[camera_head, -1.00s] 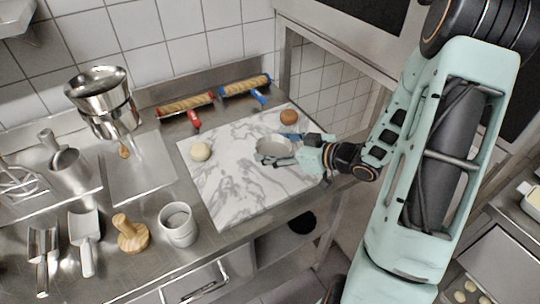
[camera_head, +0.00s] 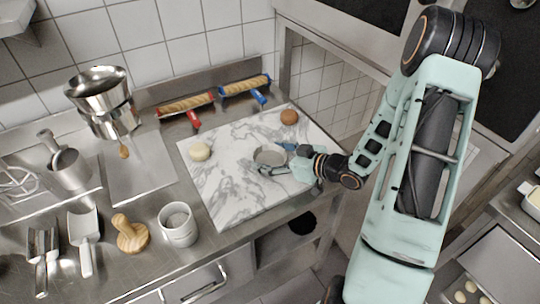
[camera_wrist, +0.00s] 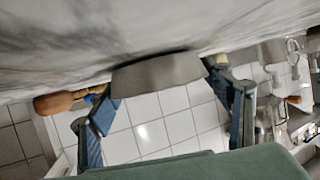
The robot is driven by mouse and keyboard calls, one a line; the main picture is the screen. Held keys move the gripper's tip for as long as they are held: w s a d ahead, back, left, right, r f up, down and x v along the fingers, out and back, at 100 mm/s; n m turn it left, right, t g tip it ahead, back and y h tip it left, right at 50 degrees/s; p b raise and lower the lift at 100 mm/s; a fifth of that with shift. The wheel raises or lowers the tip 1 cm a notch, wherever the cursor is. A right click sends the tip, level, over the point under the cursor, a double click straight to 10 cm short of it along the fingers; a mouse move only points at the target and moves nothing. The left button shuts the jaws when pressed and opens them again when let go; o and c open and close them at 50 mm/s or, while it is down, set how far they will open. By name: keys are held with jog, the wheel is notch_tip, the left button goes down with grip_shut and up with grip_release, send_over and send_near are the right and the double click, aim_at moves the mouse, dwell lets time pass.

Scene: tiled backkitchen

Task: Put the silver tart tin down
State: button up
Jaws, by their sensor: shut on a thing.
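The silver tart tin (camera_head: 268,158) is a small, shallow round dish over the right half of the marble slab (camera_head: 222,192). My gripper (camera_head: 280,160) reaches in from the right, shut on the tin. In the wrist view the tin's grey side (camera_wrist: 158,73) sits between my two blue fingers, close to the marble. I cannot tell whether its base touches the slab. The far side of the tin is hidden in the wrist view.
A pale dough ball (camera_head: 200,151) and a brown ball (camera_head: 289,117) rest on the slab. A white cup (camera_head: 178,225) and wooden press (camera_head: 131,234) stand front left. The slab's front part is clear.

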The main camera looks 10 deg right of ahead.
jog(key=o, duration=1.2)
jog(key=shift+f, duration=0.15)
jog(key=shift+c, duration=0.2)
jog(key=shift+r, duration=0.2)
jog(key=v, duration=1.2)
